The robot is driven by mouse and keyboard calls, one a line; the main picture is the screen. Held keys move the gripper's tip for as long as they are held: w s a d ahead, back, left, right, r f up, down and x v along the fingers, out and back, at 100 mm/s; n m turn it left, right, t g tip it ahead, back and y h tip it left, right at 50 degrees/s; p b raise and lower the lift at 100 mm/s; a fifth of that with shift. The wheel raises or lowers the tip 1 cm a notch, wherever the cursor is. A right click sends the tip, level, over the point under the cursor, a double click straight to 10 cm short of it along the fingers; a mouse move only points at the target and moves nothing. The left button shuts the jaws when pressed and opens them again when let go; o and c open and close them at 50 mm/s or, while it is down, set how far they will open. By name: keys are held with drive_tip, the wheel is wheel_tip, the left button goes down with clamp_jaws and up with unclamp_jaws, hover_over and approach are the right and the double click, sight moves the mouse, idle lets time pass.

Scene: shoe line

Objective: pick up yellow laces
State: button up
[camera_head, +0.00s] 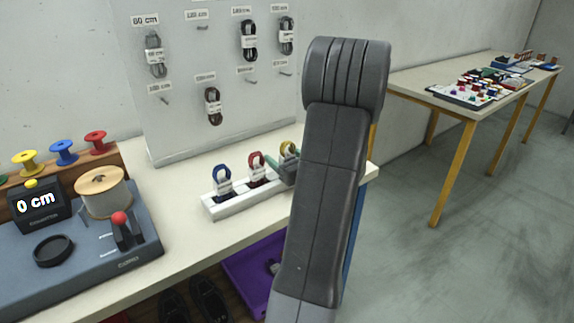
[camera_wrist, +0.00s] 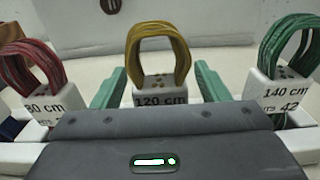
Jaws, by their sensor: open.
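The yellow laces (camera_wrist: 158,42) are a looped bundle standing upright in a white holder with a 120 cm label (camera_wrist: 161,100). In the head view, the yellow laces (camera_head: 289,147) are at the right end of the visible white rack (camera_head: 237,207), partly hidden by my arm. My gripper (camera_wrist: 160,70) is open, with one green finger on each side of the yellow bundle. I cannot tell whether the fingers touch it. In the head view, my gripper (camera_head: 280,167) shows only in part beside the rack.
Red laces (camera_wrist: 30,65) stand left of the yellow ones and green laces (camera_wrist: 290,45) right. Blue laces (camera_head: 221,173) stand at the rack's left end. A pegboard (camera_head: 205,130) with hanging laces rises behind. A spool machine (camera_head: 100,245) sits at the left.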

drive_tip(key=c, duration=1.1)
drive_tip(key=shift+o, duration=0.2)
